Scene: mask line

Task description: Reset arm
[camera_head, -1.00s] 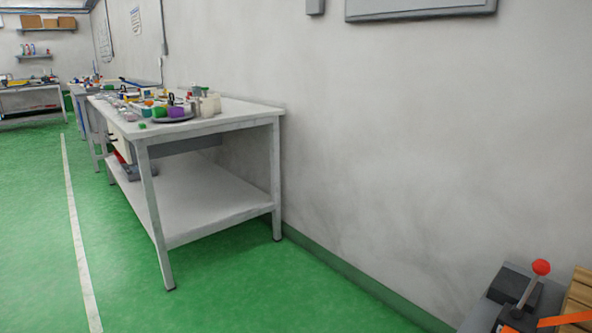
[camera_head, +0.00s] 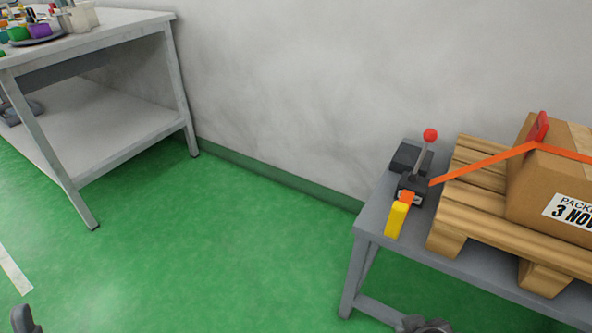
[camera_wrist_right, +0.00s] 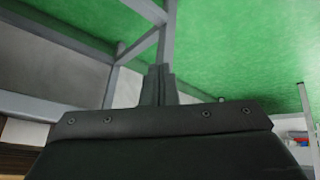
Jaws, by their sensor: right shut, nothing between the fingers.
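My right gripper (camera_wrist_right: 158,84) is shut and empty in the right wrist view, its two dark fingers pressed together above the green floor and a grey table frame. In the head view, a dark grey part of my right arm shows at the bottom edge, in front of the grey table (camera_head: 368,222). A dark grey tip of my left arm shows at the bottom left corner; its jaws cannot be made out.
A white workbench (camera_head: 130,135) stands left. Green floor between is clear.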

